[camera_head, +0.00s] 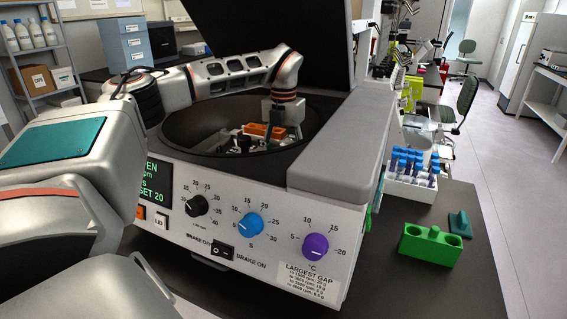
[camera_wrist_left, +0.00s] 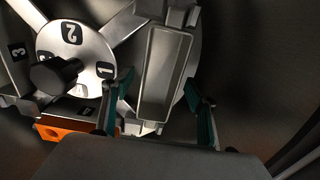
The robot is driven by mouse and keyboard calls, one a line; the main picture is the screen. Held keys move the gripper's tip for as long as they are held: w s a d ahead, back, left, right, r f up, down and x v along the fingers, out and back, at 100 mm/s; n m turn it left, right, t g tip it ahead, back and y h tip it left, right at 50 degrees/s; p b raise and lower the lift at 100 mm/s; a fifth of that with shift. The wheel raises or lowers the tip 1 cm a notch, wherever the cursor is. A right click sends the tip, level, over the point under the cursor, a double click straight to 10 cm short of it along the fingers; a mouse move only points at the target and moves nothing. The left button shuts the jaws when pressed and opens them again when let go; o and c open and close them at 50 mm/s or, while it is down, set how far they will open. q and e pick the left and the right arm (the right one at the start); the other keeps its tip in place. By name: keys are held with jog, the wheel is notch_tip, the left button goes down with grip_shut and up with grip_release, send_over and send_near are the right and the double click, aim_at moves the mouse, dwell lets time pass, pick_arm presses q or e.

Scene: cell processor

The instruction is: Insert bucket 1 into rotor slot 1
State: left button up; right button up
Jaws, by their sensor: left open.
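A grey metal open-topped bucket (camera_wrist_left: 165,75), rectangular and empty, lies at the rotor position beside the label 1 in the left wrist view; I take it as bucket 1. I cannot tell if it is fully seated in the slot. The rotor hub (camera_wrist_left: 98,50) carries the labels 1, 2 and 3 around a dark central knob (camera_wrist_left: 56,74). My left gripper (camera_wrist_left: 160,112) is open, one teal finger on each side of the bucket, with gaps visible. In the head view my left gripper (camera_head: 282,132) is down inside the centrifuge bowl (camera_head: 186,123).
An orange piece (camera_head: 263,131) sits in the rotor, close to my left finger. The raised lid (camera_head: 270,35) stands behind the bowl. On the right, the bench holds a green two-hole block (camera_head: 432,245), a dark teal piece (camera_head: 460,223) and a white tube rack (camera_head: 410,187).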

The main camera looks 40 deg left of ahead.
pick_arm(q)
notch_tip(320, 180, up, 10)
dwell(0.4)
dwell(0.9)
